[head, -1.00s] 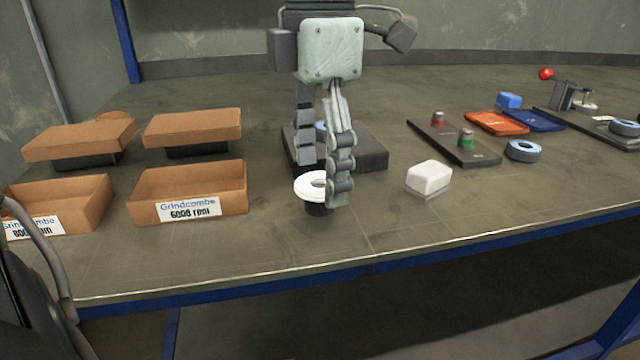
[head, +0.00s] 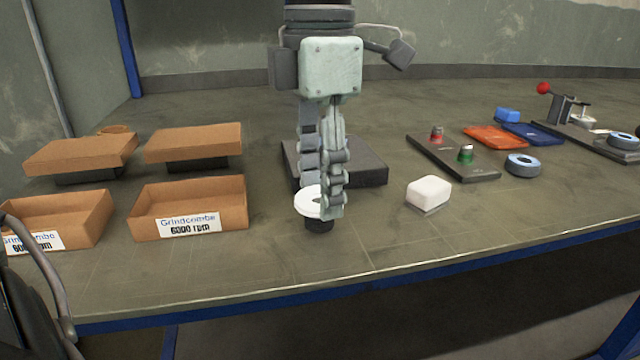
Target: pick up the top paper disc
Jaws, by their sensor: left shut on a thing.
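Whether the disc is clear of the stand cannot be told. My right gripper is not in view.
Two open cardboard boxes (head: 133,217) with rpm labels stand left, two lids (head: 190,143) behind them. A dark block (head: 360,165) lies behind the gripper. A white block (head: 428,190), button panel (head: 460,168) and blue-grey ring (head: 523,165) are right. Bare bench lies in front.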

